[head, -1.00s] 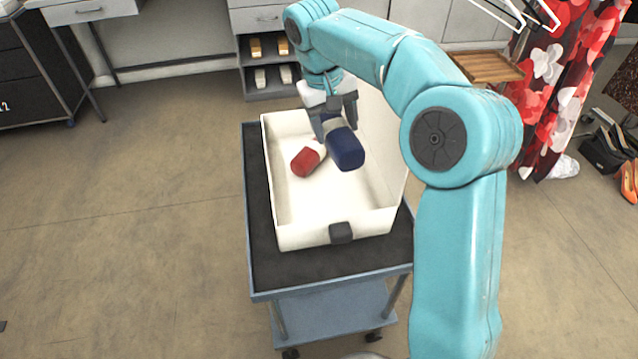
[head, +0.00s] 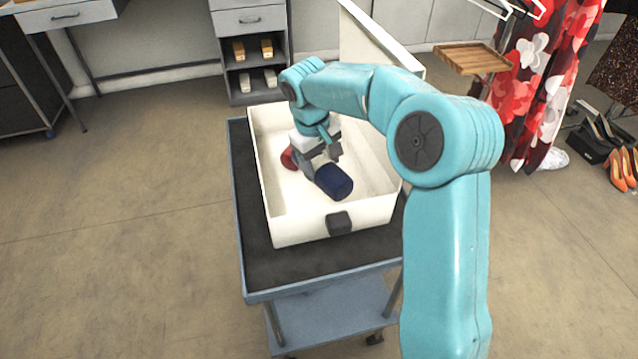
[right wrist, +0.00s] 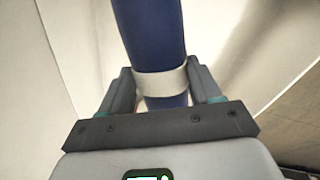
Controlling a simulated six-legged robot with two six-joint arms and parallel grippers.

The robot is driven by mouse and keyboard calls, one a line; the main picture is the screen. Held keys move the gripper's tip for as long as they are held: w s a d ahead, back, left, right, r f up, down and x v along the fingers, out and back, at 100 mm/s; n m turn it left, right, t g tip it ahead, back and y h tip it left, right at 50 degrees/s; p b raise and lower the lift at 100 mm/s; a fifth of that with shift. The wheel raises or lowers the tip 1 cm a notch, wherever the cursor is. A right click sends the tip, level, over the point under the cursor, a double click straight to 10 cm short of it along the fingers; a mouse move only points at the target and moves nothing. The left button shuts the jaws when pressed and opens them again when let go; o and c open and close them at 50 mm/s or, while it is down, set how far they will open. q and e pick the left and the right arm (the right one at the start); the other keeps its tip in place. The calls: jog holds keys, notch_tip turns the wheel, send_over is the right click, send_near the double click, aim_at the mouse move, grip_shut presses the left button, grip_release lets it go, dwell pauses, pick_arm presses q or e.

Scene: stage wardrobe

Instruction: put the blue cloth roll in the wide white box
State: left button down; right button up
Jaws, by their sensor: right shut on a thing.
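The blue cloth roll (head: 335,183) is dark blue and lies within the walls of the wide white box (head: 308,231). My right gripper (head: 325,160) is shut on the roll from above, inside the box. In the right wrist view the blue roll (right wrist: 152,35) with a white band (right wrist: 160,82) sits between the two fingers (right wrist: 157,95). I cannot tell whether the roll touches the box floor. A red roll (head: 288,157) lies in the box, partly hidden behind my right gripper. My left gripper is not in view.
The box stands on a cart with a dark top (head: 262,265); its lid (head: 375,45) is raised at the back. A black latch (head: 340,222) is on the front wall. A wooden tray (head: 470,58) and a red floral garment (head: 545,90) are at the right. Open floor lies left.

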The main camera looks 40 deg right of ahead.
notch_tip(320, 180, down, 6)
jog(key=shift+w+r+b, duration=0.1)
jog(key=shift+b, duration=0.4)
jog(key=shift+r, duration=0.1)
jog(key=o, duration=1.6)
jog(key=shift+f, duration=0.2)
jog(key=shift+c, duration=0.2)
jog(key=shift+r, duration=0.1)
jog(key=r+p, duration=0.1)
jog(key=r, duration=0.3)
jog(key=a+r, duration=0.1)
jog(key=r, duration=0.3)
jog(key=a+r+p, duration=0.1)
jog(key=r, duration=0.3)
jog(key=shift+w+p, duration=0.1)
jog(key=shift+p, duration=0.25)
